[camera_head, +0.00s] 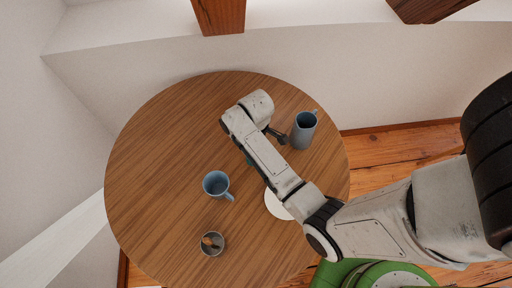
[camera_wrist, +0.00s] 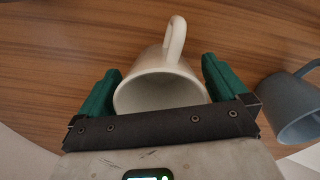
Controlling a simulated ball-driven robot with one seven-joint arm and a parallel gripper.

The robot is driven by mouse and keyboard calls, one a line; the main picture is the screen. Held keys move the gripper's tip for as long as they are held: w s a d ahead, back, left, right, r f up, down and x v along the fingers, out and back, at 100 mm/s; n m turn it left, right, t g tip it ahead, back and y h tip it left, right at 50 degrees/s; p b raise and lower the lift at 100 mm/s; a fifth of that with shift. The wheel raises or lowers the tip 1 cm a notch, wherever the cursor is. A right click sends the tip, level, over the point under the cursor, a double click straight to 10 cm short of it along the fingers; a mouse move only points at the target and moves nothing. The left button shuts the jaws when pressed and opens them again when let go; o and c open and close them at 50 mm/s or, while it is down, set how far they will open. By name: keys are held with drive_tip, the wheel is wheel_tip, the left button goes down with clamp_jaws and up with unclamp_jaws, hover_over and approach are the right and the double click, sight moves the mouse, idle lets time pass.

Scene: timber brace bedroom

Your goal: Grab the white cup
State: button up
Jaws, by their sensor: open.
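The white cup (camera_wrist: 163,88) is in the wrist view, its mouth toward the camera and its handle pointing away at the top. My gripper (camera_wrist: 162,67) is open, with one green finger on each side of the cup. The cup's body is between the fingers, and a small gap seems to show at the left finger; contact at the right finger cannot be told. In the head view the white cup is hidden behind my arm, and my gripper's fingers are mostly hidden too.
The round wooden table (camera_head: 150,170) holds a grey-blue mug (camera_head: 302,131), close to the right finger in the wrist view (camera_wrist: 291,106). A blue cup (camera_head: 216,184), a small bowl (camera_head: 211,244) and a white plate (camera_head: 277,206) are also on it. The table's left side is clear.

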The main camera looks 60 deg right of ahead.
drive_tip(key=shift+f, duration=0.65)
drive_tip(key=shift+c, duration=0.5)
drive_tip(key=c, duration=0.9)
